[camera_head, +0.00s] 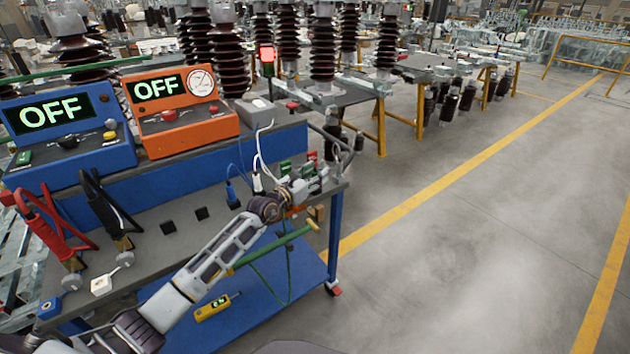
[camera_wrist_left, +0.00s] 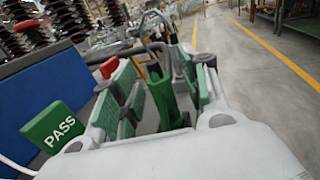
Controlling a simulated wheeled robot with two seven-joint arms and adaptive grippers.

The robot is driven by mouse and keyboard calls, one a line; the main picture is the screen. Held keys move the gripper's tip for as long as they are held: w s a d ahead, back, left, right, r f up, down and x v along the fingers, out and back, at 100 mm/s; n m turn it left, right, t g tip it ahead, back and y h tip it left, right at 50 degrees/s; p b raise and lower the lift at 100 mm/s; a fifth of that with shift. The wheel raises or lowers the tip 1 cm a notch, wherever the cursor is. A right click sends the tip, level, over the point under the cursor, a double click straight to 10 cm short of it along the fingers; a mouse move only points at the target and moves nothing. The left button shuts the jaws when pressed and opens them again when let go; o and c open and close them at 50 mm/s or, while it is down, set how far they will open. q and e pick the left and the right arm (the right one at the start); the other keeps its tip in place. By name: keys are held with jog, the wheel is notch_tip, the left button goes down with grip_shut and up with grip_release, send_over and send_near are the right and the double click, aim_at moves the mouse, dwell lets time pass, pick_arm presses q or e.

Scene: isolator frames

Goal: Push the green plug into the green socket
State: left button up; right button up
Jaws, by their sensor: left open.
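My left gripper (camera_head: 311,182) is over the right end of the cart top; it also shows in the left wrist view (camera_wrist_left: 158,85), open, a finger on each side. A green upright piece (camera_wrist_left: 163,104) stands between the fingers there, apart from at least the right one. I cannot tell if it is the green plug or the green socket. A green cable (camera_head: 289,282) hangs in a loop below my forearm, near a green bar (camera_head: 290,240). A green block marked PASS (camera_wrist_left: 55,128) is left of the gripper. My right gripper is not in view.
A blue box (camera_head: 62,135) and an orange box (camera_head: 182,108), both reading OFF, stand at the back of the cart (camera_head: 150,250). A blue plug (camera_head: 232,196), red clamp (camera_head: 50,230) and black clamp (camera_head: 108,210) are on it. The floor to the right is clear.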

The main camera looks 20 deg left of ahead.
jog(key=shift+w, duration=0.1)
pick_arm(q)
grip_shut()
jog(key=shift+r, duration=0.1)
dwell(0.3)
jog(key=shift+r, duration=0.6)
notch_tip(320, 180, up, 6)
jog(key=shift+f+p, duration=0.1)
jog(key=shift+p, duration=1.05)
jog(key=shift+r+p, duration=0.35)
jog(key=shift+r, duration=1.1)
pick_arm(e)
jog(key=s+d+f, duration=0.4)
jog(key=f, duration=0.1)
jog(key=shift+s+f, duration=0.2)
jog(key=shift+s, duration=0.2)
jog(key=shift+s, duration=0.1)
